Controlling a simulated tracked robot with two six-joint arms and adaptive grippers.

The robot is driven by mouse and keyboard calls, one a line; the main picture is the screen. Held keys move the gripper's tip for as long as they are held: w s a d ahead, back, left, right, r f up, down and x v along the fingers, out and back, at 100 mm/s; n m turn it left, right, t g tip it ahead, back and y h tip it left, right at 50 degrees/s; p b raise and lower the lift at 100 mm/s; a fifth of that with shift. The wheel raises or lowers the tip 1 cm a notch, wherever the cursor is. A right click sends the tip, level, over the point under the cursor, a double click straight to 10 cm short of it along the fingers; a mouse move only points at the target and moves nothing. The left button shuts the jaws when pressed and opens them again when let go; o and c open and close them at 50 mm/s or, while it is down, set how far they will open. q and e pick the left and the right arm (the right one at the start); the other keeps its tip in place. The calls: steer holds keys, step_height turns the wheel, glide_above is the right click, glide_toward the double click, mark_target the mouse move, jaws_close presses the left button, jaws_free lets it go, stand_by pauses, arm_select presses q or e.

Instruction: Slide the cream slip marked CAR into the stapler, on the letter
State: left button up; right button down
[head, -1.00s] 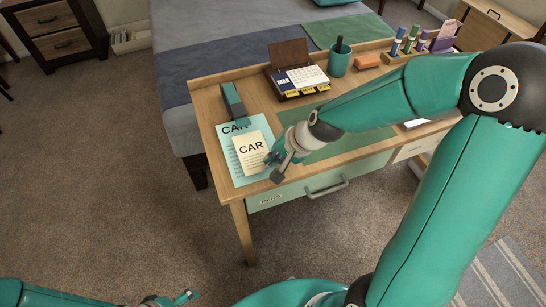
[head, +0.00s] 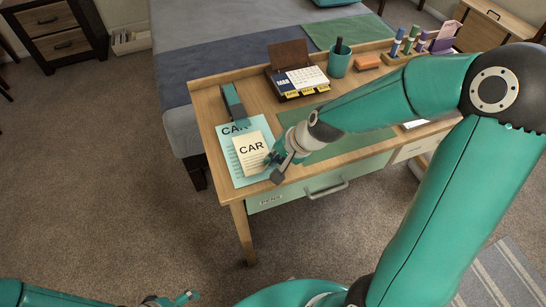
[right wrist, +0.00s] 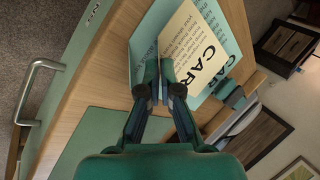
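The cream slip (head: 250,156) marked CAR lies over the light blue letter (head: 228,143), which also bears the word CAR. In the right wrist view the slip (right wrist: 192,45) lies over part of the letter (right wrist: 145,42). The green stapler (head: 232,102) stands at the letter's far end; its end shows in the right wrist view (right wrist: 230,91). My right gripper (head: 270,160) is at the slip's right edge. In the right wrist view its fingertips (right wrist: 162,88) are close together on that edge. My left gripper (head: 172,300) is low at the bottom edge, away from the desk.
A dark green blotter (head: 335,143) lies right of the letter, partly under my right arm. A desk calendar (head: 300,81), a green cup (head: 339,63) and an orange block (head: 367,62) stand at the back. The drawer handle (head: 327,188) sticks out in front.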

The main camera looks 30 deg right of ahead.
mark_target(262, 143)
steer(key=shift+w, duration=0.15)
steer(key=shift+w+d+f+p, duration=0.15)
steer(key=shift+w+d+p, duration=0.1)
steer(key=shift+w, duration=0.75)
steer(key=shift+w+d+f+p, duration=0.15)
steer(key=shift+w+d+f, duration=0.1)
steer(key=shift+w, duration=0.8)
steer(key=shift+w+d+f+p, duration=0.1)
steer(key=shift+w+d+p, duration=0.15)
steer(key=shift+w, duration=0.75)
steer(key=c, duration=1.9)
jaws_free()
steer(key=o, duration=0.7)
steer(key=shift+c, duration=0.2)
steer(key=v, duration=1.2)
